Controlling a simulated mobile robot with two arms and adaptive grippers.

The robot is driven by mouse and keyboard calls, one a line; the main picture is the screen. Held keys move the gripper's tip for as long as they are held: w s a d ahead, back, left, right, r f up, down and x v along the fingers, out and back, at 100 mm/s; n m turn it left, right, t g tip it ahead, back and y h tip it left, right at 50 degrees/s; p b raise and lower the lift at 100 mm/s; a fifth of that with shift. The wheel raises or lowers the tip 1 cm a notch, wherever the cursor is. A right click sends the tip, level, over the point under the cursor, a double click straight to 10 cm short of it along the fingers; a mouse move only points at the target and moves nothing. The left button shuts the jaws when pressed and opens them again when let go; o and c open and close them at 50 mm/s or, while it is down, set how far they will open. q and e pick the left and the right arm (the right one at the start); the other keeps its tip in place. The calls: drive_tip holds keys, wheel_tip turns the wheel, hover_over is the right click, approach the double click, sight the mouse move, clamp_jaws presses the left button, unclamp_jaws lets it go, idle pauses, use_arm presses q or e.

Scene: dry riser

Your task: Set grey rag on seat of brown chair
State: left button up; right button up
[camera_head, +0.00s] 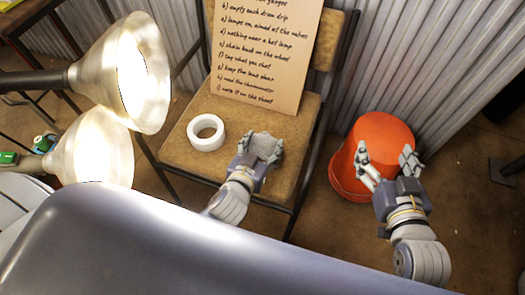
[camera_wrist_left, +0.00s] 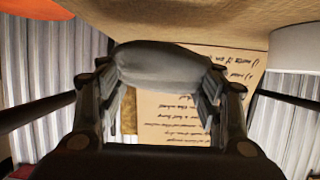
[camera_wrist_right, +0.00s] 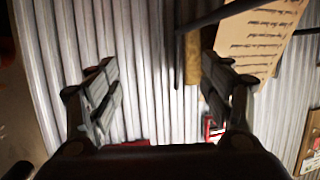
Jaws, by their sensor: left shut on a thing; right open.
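The brown chair (camera_head: 185,150) stands at the upper middle of the head view, its seat facing up. My left gripper (camera_head: 261,152) is over the front right part of the seat, shut on the grey rag (camera_head: 264,146). The rag is a bunched grey bundle between the fingers in the left wrist view (camera_wrist_left: 160,68). I cannot tell whether it touches the seat. My right gripper (camera_head: 388,160) is open and empty, in front of the orange bucket to the right of the chair. In the right wrist view its fingers are spread with nothing between them.
A white tape roll (camera_head: 206,132) lies on the seat, left of the rag. A handwritten cardboard sheet (camera_head: 265,50) leans against the backrest. An upturned orange bucket (camera_head: 380,135) stands right of the chair. Two lit lamps (camera_head: 135,75) are at left. Corrugated wall (camera_head: 440,60) is behind.

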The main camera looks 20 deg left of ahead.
sight(263, 152)
use_arm(q)
wheel_tip(263, 152, down, 3)
drive_tip(key=shift+r+b, duration=0.1)
drive_tip(key=shift+b, duration=0.65)
use_arm(e)
wheel_tip(263, 152, up, 8)
drive_tip(key=w+a+t+y, duration=0.1)
drive_tip(key=t, duration=0.3)
drive_tip(key=shift+w+a+y, duration=0.25)
drive_tip(key=shift+w+y, duration=0.05)
use_arm(q)
drive_tip(key=shift+f, duration=0.2)
use_arm(e)
drive_tip(key=shift+t, duration=0.3)
use_arm(q)
drive_tip(key=o, duration=1)
use_arm(e)
drive_tip(key=shift+r, duration=0.3)
